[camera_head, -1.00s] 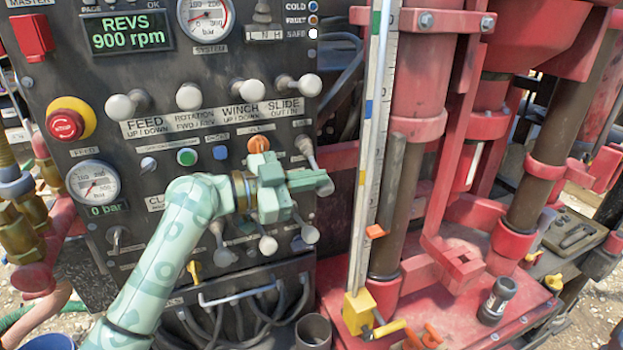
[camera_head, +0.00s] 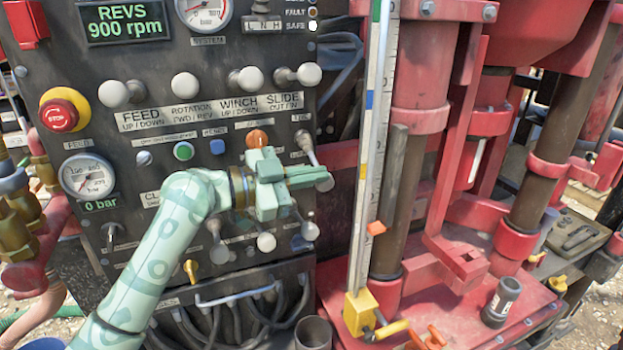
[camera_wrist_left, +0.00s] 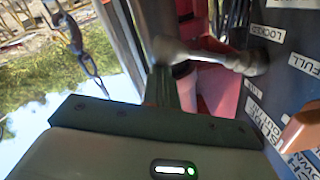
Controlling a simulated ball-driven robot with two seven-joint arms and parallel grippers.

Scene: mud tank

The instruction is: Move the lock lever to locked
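The lock lever (camera_head: 309,148) is a short metal rod on the right edge of the dark control panel. Its lower end is close to my left gripper (camera_head: 328,178) in the head view. In the left wrist view the lever (camera_wrist_left: 208,55) sticks out from the panel with a rounded pale knob, just beyond my green fingers (camera_wrist_left: 170,88). A LOCKED label (camera_wrist_left: 265,32) is on the panel beside its base. My left fingers look closed together with nothing between them; whether they touch the lever I cannot tell. My right gripper is not in view.
The panel (camera_head: 130,240) carries several other knobbed levers, with a row above my gripper and more below it. A red emergency stop (camera_head: 60,115) is at the left. The red drill mast (camera_head: 420,80) and a measuring rule (camera_head: 372,130) stand to the right.

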